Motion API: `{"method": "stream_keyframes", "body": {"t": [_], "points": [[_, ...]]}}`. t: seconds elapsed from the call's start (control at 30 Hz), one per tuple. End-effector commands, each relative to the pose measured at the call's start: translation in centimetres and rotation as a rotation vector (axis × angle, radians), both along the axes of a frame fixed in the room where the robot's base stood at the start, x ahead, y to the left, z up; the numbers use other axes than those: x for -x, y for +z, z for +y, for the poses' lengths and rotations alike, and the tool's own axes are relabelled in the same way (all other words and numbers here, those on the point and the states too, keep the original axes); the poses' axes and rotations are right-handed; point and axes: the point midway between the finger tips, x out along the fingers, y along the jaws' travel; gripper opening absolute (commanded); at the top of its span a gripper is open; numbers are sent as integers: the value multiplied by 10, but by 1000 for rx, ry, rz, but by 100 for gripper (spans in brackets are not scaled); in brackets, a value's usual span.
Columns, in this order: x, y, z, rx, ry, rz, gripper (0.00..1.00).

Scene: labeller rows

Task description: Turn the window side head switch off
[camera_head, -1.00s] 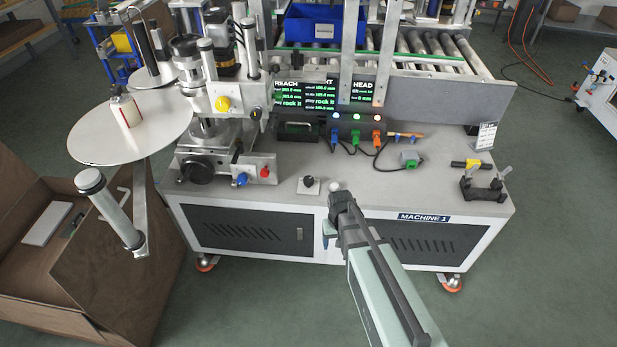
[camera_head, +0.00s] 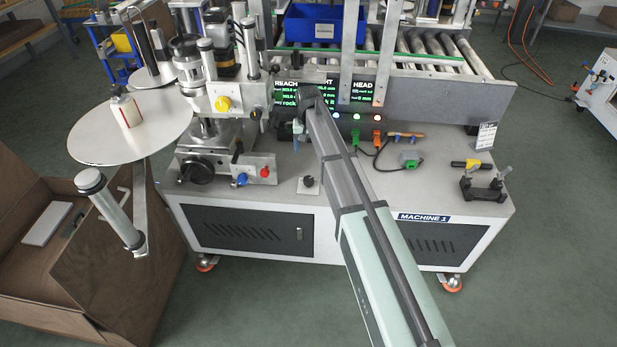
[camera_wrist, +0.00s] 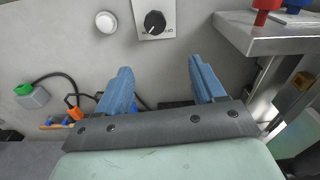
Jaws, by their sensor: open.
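A black rotary knob on a white square plate (camera_head: 308,184) sits on the grey machine top near its front edge. It also shows at the top of the wrist view (camera_wrist: 154,22), its pale mark towards the lower left. No readable label shows by it, so I cannot tell whether it is the window side head switch. A white round button (camera_wrist: 106,22) is beside it, hidden by my arm in the head view. My gripper (camera_wrist: 160,72) is open and empty, its blue fingers apart. In the head view my gripper (camera_head: 296,138) is behind the knob, near the displays.
A display marked HEAD (camera_head: 362,92) stands at the back, above lit lamps. A green connector (camera_head: 410,162), cables and a black holder (camera_head: 483,188) lie to the right. The labeller's block with a red knob (camera_head: 265,171) is close on the left.

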Motion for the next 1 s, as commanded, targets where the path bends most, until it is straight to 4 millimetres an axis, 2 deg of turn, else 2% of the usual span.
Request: {"method": "stream_keyframes", "body": {"t": [0.1,0.37,1.0], "points": [[11,-1,-4,13,-67,48,69],[13,-14,-4,15,-106,57,69],[12,-117,-4,15,-104,56,69]]}}
